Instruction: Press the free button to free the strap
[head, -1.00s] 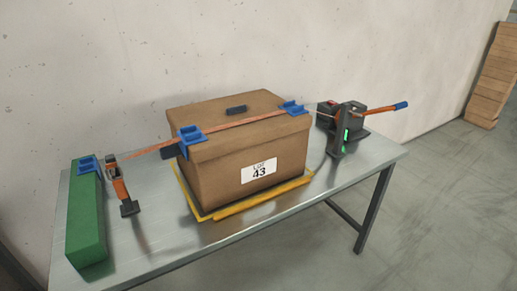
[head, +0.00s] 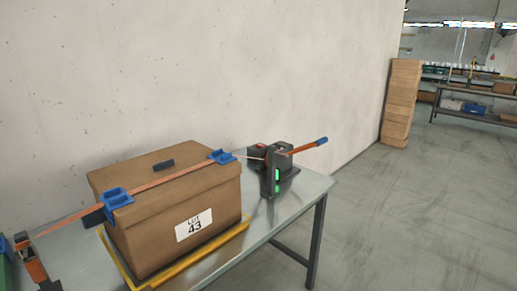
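The orange strap (head: 168,179) runs over the lid of a brown box (head: 172,220) labelled LOT 43 and passes through blue corner guards (head: 116,198) at its edges. At its right end is a dark tensioner device (head: 272,170) with an orange lever and blue grip (head: 305,146). A red spot (head: 261,146) shows on top of the device; I cannot tell whether it is the free button. A green light (head: 277,181) shows on its front. At the left end the strap reaches an orange and black buckle (head: 32,262), partly cut off. Neither gripper is in view.
The box stands on a yellow frame (head: 196,262) on a metal table (head: 306,191) against a concrete wall. Open floor lies to the right. Stacked brown cartons (head: 402,102) and a shelf bench (head: 478,103) stand farther back.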

